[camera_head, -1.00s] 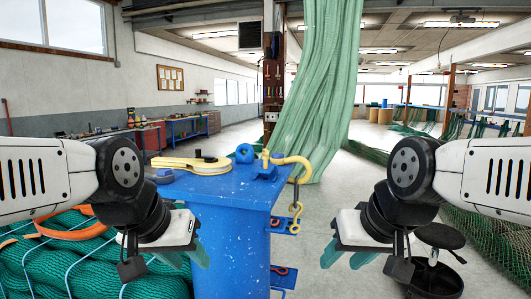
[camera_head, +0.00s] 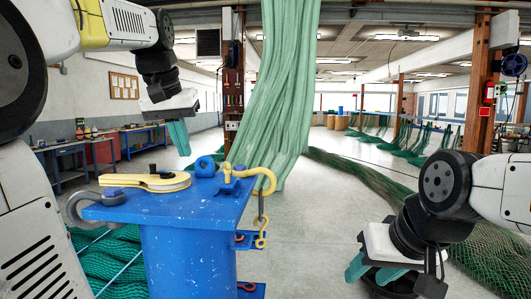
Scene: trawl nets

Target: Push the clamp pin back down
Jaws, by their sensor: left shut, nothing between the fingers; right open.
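A blue post (camera_head: 185,250) with a flat blue top plate (camera_head: 165,208) stands left of centre. On the plate's right side a small blue clamp (camera_head: 232,187) has a short upright yellow piece (camera_head: 227,172), which may be the clamp pin; how far down it sits I cannot tell. A yellow hook (camera_head: 267,180) curves out from beside it. My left gripper (camera_head: 180,137) is raised above and behind the plate in the picture, fingers shut, apart from the clamp. My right gripper (camera_head: 372,270) is open and empty at the lower right, away from the post.
A flat yellow tool (camera_head: 148,181), a blue knob (camera_head: 205,167) and a grey ring (camera_head: 80,209) are at the plate. A yellow eye hook (camera_head: 261,232) hangs at its right side. Green netting (camera_head: 288,90) hangs behind.

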